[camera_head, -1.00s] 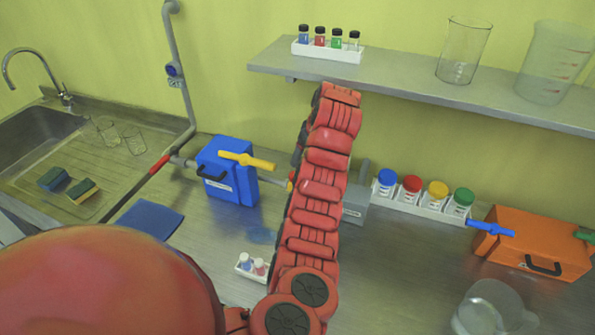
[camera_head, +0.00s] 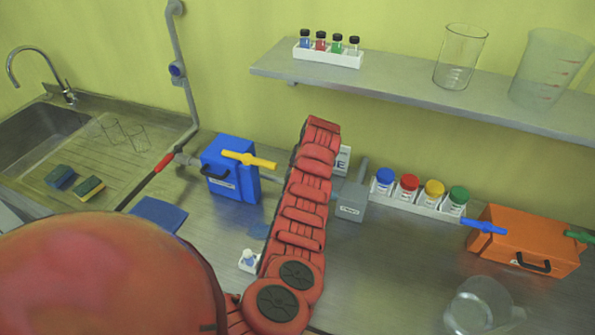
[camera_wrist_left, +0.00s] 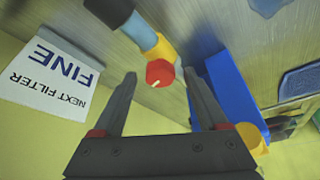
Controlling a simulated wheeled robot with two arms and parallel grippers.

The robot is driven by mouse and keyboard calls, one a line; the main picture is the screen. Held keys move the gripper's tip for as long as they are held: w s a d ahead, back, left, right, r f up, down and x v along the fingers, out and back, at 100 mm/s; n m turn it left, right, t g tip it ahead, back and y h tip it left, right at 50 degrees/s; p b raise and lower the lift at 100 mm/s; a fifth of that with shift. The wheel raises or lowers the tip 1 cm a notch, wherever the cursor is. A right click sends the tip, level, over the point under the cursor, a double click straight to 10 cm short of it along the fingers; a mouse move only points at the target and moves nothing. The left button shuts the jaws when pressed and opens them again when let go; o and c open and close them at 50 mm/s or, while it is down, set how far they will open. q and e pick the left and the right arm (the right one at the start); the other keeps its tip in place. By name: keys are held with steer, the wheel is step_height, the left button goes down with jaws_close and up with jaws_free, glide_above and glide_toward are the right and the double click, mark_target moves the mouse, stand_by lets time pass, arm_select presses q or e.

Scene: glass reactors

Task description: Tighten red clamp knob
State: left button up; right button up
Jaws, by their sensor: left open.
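The red clamp knob (camera_wrist_left: 160,72) is a round red cap with a small pale mark on its face, at the end of a yellow and light-blue pipe (camera_wrist_left: 143,33). In the left wrist view it appears between the fingertips of my left gripper (camera_wrist_left: 159,79). The jaws are open, one finger on each side; I cannot tell how far beyond the fingertips the knob lies. In the head view my red arm hides the knob and my left gripper. My right gripper is not in view.
A white sign (camera_wrist_left: 50,76) reading "FINE" is beside the left finger. A grey box (camera_head: 352,205), a rack of colour-capped jars (camera_head: 420,203) and an orange case (camera_head: 530,240) stand to the right.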

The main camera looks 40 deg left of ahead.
arm_select(q)
jaws_close()
steer(key=shift+a+f+m+t+b, duration=0.15)
steer(key=shift+m+t+b, duration=0.25)
steer(key=shift+m+b, duration=0.65)
steer(key=m+b, duration=0.2)
steer(key=shift+s+t+h+b, duration=0.1)
steer(key=shift+t+h+b, duration=0.2)
steer(key=shift+t, duration=0.1)
steer(key=m+b, duration=0.2)
steer(key=shift+s+a+m+t+h, duration=0.1)
steer(key=shift+m+t+h, duration=0.2)
steer(key=shift+m+h, duration=0.1)
steer(key=shift+r+m+b, duration=0.2)
steer(key=shift+m+b, duration=0.25)
steer(key=shift+b, duration=0.15)
